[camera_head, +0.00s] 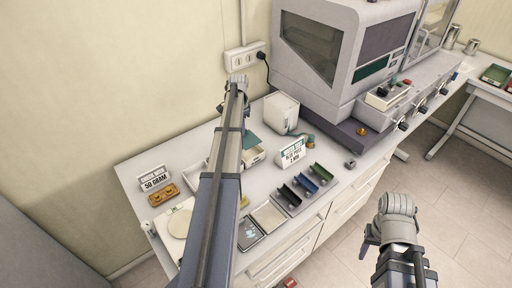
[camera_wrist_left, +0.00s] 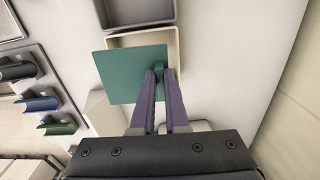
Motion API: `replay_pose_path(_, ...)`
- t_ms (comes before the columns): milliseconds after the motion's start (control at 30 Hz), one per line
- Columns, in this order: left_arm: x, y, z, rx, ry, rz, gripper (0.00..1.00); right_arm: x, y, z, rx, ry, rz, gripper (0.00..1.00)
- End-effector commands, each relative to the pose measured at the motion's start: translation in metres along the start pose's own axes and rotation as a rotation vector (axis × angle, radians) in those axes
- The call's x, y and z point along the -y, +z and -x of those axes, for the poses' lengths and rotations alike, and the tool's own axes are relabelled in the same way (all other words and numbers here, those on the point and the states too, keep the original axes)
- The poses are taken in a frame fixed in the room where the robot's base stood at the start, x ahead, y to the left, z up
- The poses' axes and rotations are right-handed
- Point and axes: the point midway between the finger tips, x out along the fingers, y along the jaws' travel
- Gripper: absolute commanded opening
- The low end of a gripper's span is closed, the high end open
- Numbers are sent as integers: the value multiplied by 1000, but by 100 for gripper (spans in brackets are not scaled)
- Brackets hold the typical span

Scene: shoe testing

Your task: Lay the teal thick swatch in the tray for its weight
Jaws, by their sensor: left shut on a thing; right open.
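My left gripper (camera_wrist_left: 159,76) is shut on the edge of a flat, square teal swatch (camera_wrist_left: 122,76). In the left wrist view the swatch overlaps a cream tray (camera_wrist_left: 172,43), covering much of it; I cannot tell whether they touch. A grey tray (camera_wrist_left: 138,12) lies beside the cream one. In the head view my left arm hides most of the gripper; some teal (camera_head: 250,139) shows just right of the arm, above the cream tray (camera_head: 258,158). My right gripper (camera_head: 370,237) is open and empty over the floor, right of the bench.
Black (camera_head: 288,196), blue (camera_head: 305,184) and green (camera_head: 322,173) holders stand in a row on the bench. A sign (camera_head: 291,153) stands behind them. A weighing scale (camera_head: 180,221) and a "50 gram" sign (camera_head: 154,179) are at left. A large grey machine (camera_head: 345,60) fills the back right.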

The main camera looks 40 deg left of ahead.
Motion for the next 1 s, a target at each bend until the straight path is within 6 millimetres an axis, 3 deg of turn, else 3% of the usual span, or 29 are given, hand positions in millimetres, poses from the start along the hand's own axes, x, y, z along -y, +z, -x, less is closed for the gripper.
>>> replay_pose_path(333, 6, 4, -3, 0, 0, 34, 0, 0, 0, -3, 0, 0, 0, 50)
replay_pose_path(767, 6, 4, -60, 0, 0, 31, 0, 6, -3, -60, 0, 0, 0, 50)
replay_pose_path(1000, 6, 4, -63, 0, 0, 31, 0, 6, -3, -62, 0, 0, -1, 50)
